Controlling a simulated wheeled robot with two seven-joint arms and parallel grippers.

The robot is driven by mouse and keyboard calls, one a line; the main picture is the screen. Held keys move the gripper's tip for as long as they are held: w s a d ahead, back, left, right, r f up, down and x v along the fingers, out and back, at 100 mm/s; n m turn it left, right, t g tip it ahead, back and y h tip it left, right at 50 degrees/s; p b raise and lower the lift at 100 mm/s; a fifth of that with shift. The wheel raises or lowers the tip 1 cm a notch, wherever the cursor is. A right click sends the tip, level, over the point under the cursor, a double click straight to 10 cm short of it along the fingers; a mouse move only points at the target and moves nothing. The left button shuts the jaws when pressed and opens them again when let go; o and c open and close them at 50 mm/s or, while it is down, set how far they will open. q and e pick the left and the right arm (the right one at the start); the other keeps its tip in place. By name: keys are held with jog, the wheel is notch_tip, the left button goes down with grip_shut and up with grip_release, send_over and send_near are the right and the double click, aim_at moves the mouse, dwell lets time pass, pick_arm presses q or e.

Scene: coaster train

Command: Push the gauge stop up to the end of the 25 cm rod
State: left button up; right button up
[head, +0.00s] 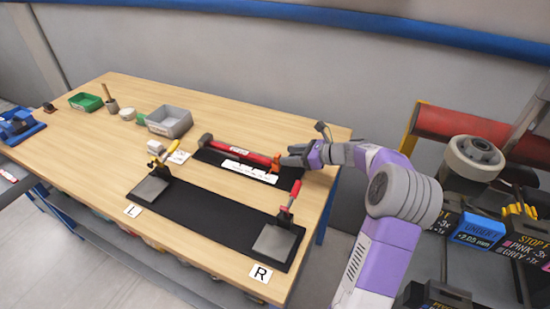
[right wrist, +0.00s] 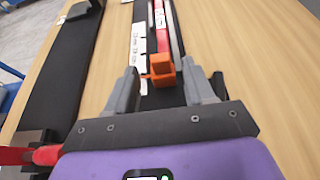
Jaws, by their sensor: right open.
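The orange gauge stop (head: 276,163) sits at the right end of a red rod (head: 240,151) on a black mat strip. In the right wrist view the stop (right wrist: 161,72) is at the near end of the red rod (right wrist: 163,35). I cannot tell whether the two touch. My right gripper (head: 288,159) is open at the stop's right side. In the right wrist view its two grey fingers stand either side of the stop, with gaps showing. My left gripper is not in view.
A white printed strip (head: 249,171) lies along the rod. A larger black mat (head: 218,215) in front carries two clamps with plates, near labels L (head: 133,211) and R (head: 260,274). A grey bin (head: 169,121) and green tray (head: 86,102) stand further left.

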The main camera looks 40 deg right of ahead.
aim_at(279, 156)
jog(key=b+x, duration=0.1)
jog(key=x, duration=0.4)
jog(key=shift+w+a+f, duration=0.15)
jog(key=shift+w+f, duration=0.05)
grip_shut()
